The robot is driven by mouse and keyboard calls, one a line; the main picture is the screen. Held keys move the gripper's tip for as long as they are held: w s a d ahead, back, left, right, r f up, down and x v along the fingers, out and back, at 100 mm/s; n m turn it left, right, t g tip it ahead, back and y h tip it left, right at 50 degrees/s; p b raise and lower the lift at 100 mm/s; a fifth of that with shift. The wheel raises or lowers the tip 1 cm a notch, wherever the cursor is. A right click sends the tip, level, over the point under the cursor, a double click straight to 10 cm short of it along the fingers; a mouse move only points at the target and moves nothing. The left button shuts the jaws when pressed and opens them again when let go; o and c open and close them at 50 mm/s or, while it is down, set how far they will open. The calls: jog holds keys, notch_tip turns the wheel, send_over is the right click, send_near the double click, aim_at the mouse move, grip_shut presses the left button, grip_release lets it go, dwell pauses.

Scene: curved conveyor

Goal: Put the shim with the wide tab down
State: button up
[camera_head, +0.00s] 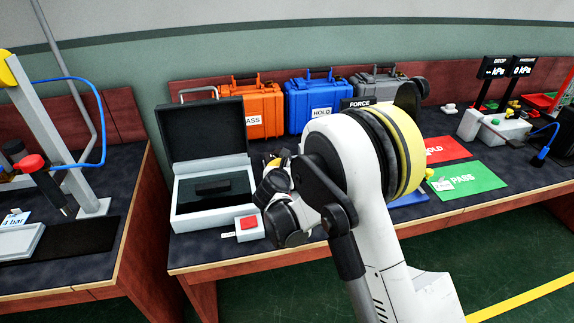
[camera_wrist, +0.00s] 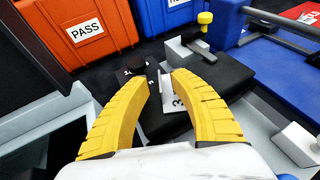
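In the wrist view my gripper (camera_wrist: 160,80) has its two yellow fingers apart, with a clear gap between the tips. Below and between the tips lie a dark block (camera_wrist: 222,78) and a white tag (camera_wrist: 178,100) marked with what looks like a 3. I cannot make out a shim with a wide tab for certain. In the head view my arm hides most of the gripper and what lies under it.
An open grey case (camera_head: 208,220) with a black lid and a red button box (camera_head: 249,227) stand left of my arm. Orange (camera_head: 262,112) and blue (camera_head: 318,103) cases line the back. A green PASS mat (camera_head: 485,182) and red HOLD mat (camera_head: 445,149) lie right.

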jog(key=p+v, duration=0.4)
jog(key=v, duration=0.8)
jog(key=s+d+r+m+g, duration=0.2)
jog(key=s+d+r+m, duration=0.25)
jog(key=d+m, duration=0.35)
jog(key=s+d+r+m+g, duration=0.2)
jog(key=s+d+r+m, duration=0.1)
jog(key=d+r+m, duration=0.4)
jog(key=s+d+m+g, duration=0.1)
jog(key=s+d+m, duration=0.3)
jog(key=s+m, duration=0.6)
jog(key=s+d+r+m+g+y, duration=0.1)
jog(key=s+d+m, duration=0.4)
jog(key=s+m, duration=0.4)
jog(key=shift+s+r+m+y, duration=0.3)
jog(key=shift+s+m, duration=0.1)
jog(key=shift+s, duration=0.55)
